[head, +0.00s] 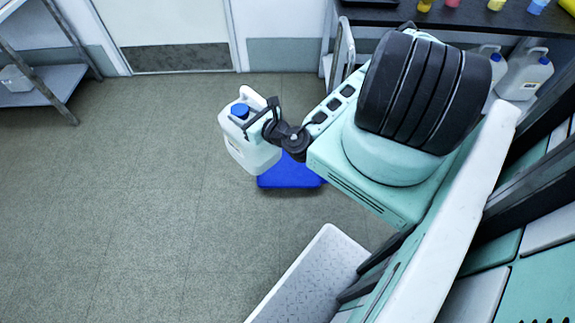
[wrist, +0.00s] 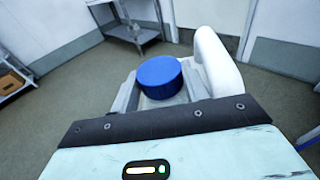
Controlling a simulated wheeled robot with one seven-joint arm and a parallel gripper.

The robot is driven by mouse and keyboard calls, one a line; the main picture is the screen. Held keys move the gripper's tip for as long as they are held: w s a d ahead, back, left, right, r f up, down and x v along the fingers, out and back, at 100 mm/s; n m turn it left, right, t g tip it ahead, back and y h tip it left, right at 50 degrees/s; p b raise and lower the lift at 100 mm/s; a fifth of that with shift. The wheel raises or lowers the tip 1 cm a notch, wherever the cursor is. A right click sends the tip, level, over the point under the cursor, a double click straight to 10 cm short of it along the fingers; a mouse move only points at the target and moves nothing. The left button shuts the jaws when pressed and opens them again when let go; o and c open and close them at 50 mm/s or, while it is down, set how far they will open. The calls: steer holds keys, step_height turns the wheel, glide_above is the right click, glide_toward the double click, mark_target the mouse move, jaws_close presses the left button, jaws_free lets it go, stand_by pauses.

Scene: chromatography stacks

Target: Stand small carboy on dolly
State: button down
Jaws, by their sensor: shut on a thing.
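The small carboy (head: 252,156) is a white jug with a blue cap and a looped handle. My gripper (head: 257,118) is shut on it near the neck. In the wrist view the grey fingers lie either side of the neck, below the blue cap (wrist: 160,77), with the white handle (wrist: 219,62) beside it. The carboy looks roughly upright and seems held above the floor. The blue dolly (head: 290,175) is on the floor, just right of the carboy in the head view. The carboy and my arm hide part of the dolly.
A grey shelf rack (head: 50,90) stands at the far left. A dark bench (head: 470,17) runs along the top right, with other white jugs (head: 524,75) under it. A white speckled platform (head: 320,272) is at the bottom. The floor at left is clear.

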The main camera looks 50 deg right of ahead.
steer(key=w+d+f+b, duration=0.3)
steer(key=d+f+b, duration=1.2)
steer(key=b, duration=0.9)
steer(key=w+d+f+b, duration=0.3)
steer(key=d+f+b, duration=0.8)
steer(key=f+b, duration=1.05)
step_height(320, 180, down, 7)
steer(key=b, duration=0.9)
steer(key=shift+s, duration=0.15)
steer(key=c, duration=0.7)
jaws_free()
steer(key=shift+s+f, duration=0.1)
steer(key=shift+f, duration=0.05)
